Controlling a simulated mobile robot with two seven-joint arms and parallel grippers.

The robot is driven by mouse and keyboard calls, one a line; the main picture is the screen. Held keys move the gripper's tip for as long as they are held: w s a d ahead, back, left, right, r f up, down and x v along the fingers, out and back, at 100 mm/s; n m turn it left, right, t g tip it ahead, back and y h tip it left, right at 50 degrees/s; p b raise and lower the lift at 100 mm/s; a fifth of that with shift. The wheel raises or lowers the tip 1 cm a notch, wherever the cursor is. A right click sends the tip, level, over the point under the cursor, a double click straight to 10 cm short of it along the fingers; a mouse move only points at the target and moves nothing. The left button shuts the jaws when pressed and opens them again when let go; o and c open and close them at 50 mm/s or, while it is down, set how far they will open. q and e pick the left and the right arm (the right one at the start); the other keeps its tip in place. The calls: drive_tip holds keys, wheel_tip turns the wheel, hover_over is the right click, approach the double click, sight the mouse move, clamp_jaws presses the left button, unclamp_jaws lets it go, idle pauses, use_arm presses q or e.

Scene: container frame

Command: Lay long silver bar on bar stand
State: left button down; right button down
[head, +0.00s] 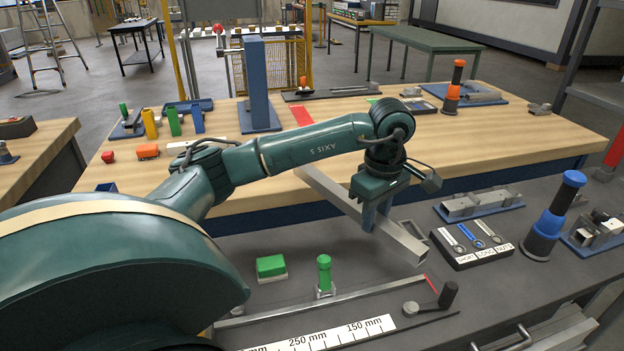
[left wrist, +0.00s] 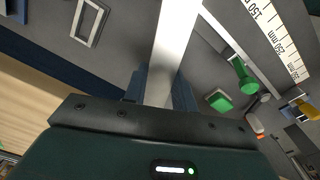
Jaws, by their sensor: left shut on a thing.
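The long silver bar (head: 402,240) is a square metal bar, held slanting above the dark grey bench top. My left gripper (head: 370,215) points down and is shut on the bar partway along it. In the left wrist view the bar (left wrist: 174,45) runs up between the blue fingers of the gripper (left wrist: 158,92) and out of the top edge. Its far end reaches back toward the wooden table edge in the head view. I cannot tell for sure which fixture is the bar stand. My right gripper is not in view.
On the dark bench are a ruler fixture (head: 335,335) with a crank, a green block (head: 270,265), a green knob (head: 324,273), a labelled tray (head: 470,246), a blue plate with metal blocks (head: 480,206) and a blue-black post (head: 552,220). A tall blue post (head: 257,85) stands on the wooden table.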

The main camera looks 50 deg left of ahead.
sight(343, 188)
use_arm(q)
drive_tip(key=a+n, duration=0.3)
drive_tip(key=n, duration=0.1)
drive_tip(key=w+a+n+b, duration=0.1)
drive_tip(key=a+n, duration=0.2)
drive_tip(key=n, duration=0.1)
drive_tip(key=a+n, duration=0.4)
drive_tip(key=shift+w+r+n, duration=0.4)
drive_tip(key=shift+a+f, duration=0.1)
drive_tip(key=shift+f, duration=0.15)
drive_tip(key=shift+n, duration=0.3)
wheel_tip(343, 188, down, 5)
drive_tip(key=shift+f, duration=0.15)
wheel_tip(343, 188, down, 4)
drive_tip(key=shift+r, duration=0.2)
drive_tip(key=shift+f, duration=0.25)
drive_tip(key=c, duration=1.6)
unclamp_jaws()
drive_tip(key=shift+f, duration=0.15)
drive_tip(key=o, duration=0.5)
